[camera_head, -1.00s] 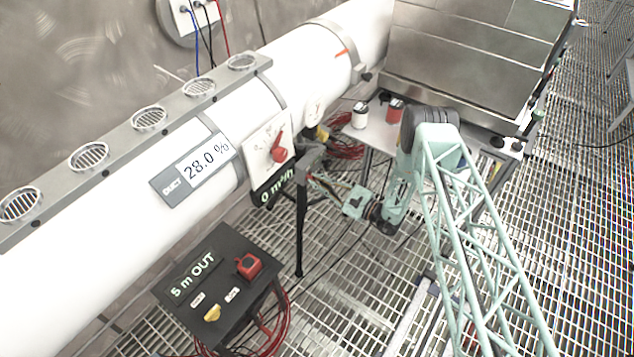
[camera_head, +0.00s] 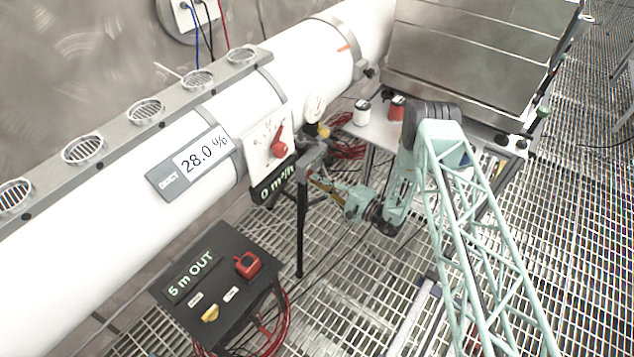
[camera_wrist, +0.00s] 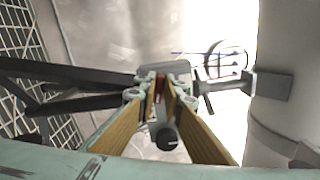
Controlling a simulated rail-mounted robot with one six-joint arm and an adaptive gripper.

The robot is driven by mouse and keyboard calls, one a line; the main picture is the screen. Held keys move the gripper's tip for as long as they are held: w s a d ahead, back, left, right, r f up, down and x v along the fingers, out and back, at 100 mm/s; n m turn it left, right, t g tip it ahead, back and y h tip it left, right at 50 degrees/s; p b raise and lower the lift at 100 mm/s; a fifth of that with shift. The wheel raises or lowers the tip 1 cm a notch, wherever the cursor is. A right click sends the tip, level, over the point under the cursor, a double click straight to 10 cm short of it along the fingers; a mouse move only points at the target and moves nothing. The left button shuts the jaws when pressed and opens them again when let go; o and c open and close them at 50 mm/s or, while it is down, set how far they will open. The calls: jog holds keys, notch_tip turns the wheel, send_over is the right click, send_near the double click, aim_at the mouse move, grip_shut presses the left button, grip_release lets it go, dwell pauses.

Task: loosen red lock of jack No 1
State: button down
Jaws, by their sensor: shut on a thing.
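The jack (camera_head: 301,235) is a dark upright post with a wider head, standing on the grating beside the white duct. In the wrist view its dark metal arms (camera_wrist: 80,75) run in from the left. The red lock (camera_wrist: 160,86) shows as a small red strip between my fingertips, mostly hidden by them. My gripper (camera_wrist: 162,92) has yellowish fingers and is shut on the red lock. In the head view my gripper (camera_head: 318,181) reaches the jack's upper part from the right; the lock cannot be made out there. No jack number is readable.
The white duct (camera_head: 95,235) runs behind the jack. A black box marked "5 m OUT" (camera_head: 215,285) stands at lower left. A panel with a red knob (camera_head: 268,150) sits on the duct. A dark round knob (camera_wrist: 167,138) lies between my fingers. A side table (camera_head: 375,130) stands behind my arm.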

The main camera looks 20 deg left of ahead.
jog(key=shift+f+n, duration=0.1)
jog(key=shift+n, duration=0.8)
jog(key=c, duration=2.7)
grip_release()
jog(key=shift+c, duration=0.2)
jog(key=v, duration=1.2)
